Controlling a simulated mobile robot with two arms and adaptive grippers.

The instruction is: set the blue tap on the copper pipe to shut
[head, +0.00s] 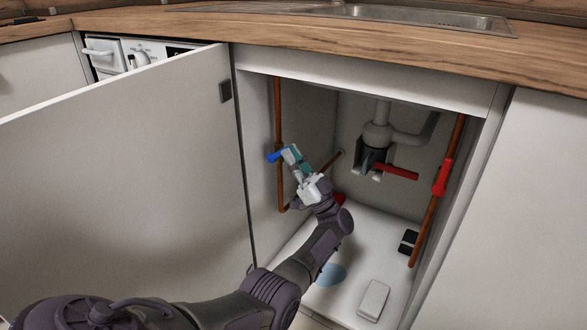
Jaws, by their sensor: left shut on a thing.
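The copper pipe (279,110) runs upright at the left inside the open cupboard under the sink. The blue tap (272,157) is on this pipe at mid-height. Its visible blue end sticks out to the left, across the pipe's line. My left gripper (290,154) reaches in from below right, with its teal fingertips at the tap, shut on the handle. The fingers hide part of the handle and the tap body. My right gripper is not in view.
The open cupboard door (120,170) stands at the left. A grey drain trap (378,134) and a red lever (398,172) hang at centre right. A red tap (442,177) is on the right pipe. A white block (373,299) and a blue patch (331,275) are on the floor.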

